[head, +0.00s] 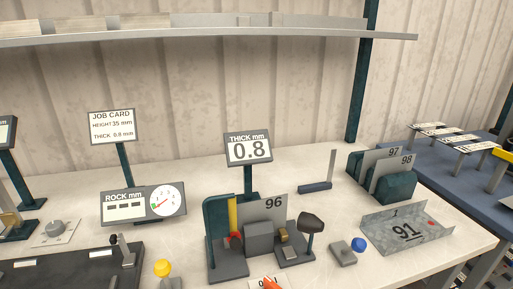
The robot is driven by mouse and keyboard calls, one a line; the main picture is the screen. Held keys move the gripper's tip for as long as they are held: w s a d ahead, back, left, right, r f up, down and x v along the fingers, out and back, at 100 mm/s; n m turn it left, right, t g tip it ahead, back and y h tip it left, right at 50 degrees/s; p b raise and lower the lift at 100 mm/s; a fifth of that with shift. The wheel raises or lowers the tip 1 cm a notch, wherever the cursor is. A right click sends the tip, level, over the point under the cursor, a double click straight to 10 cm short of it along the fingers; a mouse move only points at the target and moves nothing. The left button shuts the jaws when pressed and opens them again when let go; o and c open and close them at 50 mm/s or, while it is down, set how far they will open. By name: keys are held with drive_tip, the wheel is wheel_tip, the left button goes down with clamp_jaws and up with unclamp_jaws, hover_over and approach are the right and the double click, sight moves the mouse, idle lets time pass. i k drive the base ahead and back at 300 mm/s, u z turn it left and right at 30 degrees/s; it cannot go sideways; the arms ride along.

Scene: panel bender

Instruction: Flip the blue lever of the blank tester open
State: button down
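The blank tester (228,270) stands in the middle of the bench, under a display (248,150) reading "THICK mm 0.8". A grey blank (276,207) marked 96 stands upright in it, behind a grey block. A blue ball knob (359,244) shows to the right of the tester, at a small grey block (343,254); its lever arm is hard to make out. I cannot tell how the lever is set. My gripper is not clearly in view; an orange piece (272,283) at the bottom edge is cut off and I cannot tell what it is.
A yellow knob (162,268) stands left of the tester. A shelf (200,32) runs above. Some bench behind the tester is clear.

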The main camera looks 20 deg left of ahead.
sight(358, 245)
drive_tip(key=u, duration=1.1)
drive_tip(key=k, duration=0.35)
drive_tip(key=z, duration=1.1)
